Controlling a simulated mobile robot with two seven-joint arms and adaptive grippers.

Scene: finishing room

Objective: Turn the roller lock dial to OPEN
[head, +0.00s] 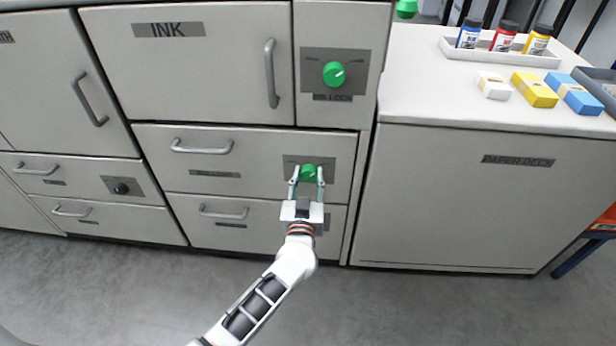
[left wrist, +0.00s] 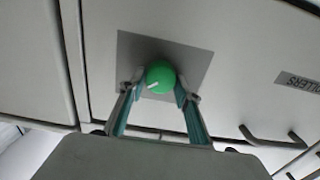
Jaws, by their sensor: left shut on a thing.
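The roller lock dial (head: 309,171) is a green round knob on a grey plate on the upper drawer front below the INK cupboard. My left gripper (head: 307,178) is shut on it, one finger on each side. In the left wrist view the green dial (left wrist: 160,78) sits between the two fingertips (left wrist: 159,92), with a white pointer mark toward the lower left of that picture. A label partly reading "LLERS" (left wrist: 303,84) shows on the same front. Any lettering on the dial's plate is too small or hidden to read. My right gripper is not in view.
Another green dial (head: 333,74) sits on a plate above, beside the INK cupboard (head: 190,60). A black knob (head: 121,188) is on a drawer at the left. The paper deck cabinet (head: 450,200) stands at the right. The floor (head: 150,290) in front is clear.

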